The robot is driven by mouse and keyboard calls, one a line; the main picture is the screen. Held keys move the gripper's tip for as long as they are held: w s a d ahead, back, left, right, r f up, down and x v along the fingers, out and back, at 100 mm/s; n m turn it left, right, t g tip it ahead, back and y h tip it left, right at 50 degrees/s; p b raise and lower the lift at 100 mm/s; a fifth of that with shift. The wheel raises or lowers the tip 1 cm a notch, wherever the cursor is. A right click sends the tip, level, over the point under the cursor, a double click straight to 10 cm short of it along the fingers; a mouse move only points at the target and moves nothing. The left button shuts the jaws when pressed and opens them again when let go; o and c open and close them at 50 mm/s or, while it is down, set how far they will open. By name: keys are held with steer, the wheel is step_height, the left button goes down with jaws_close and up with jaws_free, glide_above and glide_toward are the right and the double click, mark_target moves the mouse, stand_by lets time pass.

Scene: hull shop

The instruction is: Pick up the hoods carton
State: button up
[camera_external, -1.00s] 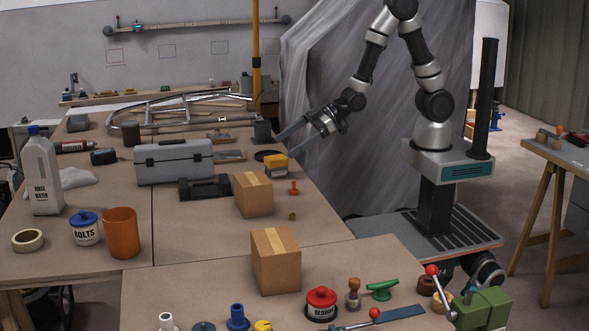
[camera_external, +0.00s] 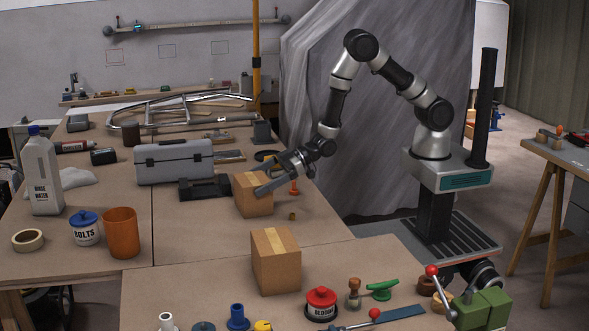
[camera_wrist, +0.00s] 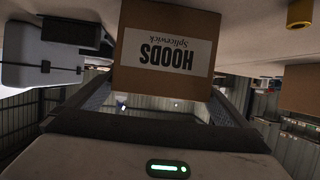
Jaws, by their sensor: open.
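The hoods carton (camera_external: 252,205) is a brown box with a pale tape strip. It stands on the workbench. In the wrist view the carton (camera_wrist: 167,75) shows its white HOODS label upside down. My gripper (camera_external: 262,181) is open at the carton's upper part, its fingers reaching in from the upper right. In the wrist view my gripper (camera_wrist: 160,98) has a finger toward each side of the carton, with a visible gap to the palm. I cannot tell whether the fingers touch it.
A second brown carton (camera_external: 276,265) stands nearer the camera. A black tray (camera_external: 204,187) and a grey toolbox (camera_external: 173,164) lie left of the hoods carton. An orange-red peg (camera_external: 294,187) and a small brownish piece (camera_external: 292,216) stand to its right.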

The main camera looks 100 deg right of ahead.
mark_target(238, 190)
steer(key=x, duration=0.5)
steer(key=shift+w+a+r, duration=0.1)
steer(key=shift+w, duration=0.35)
steer(key=c, duration=0.9)
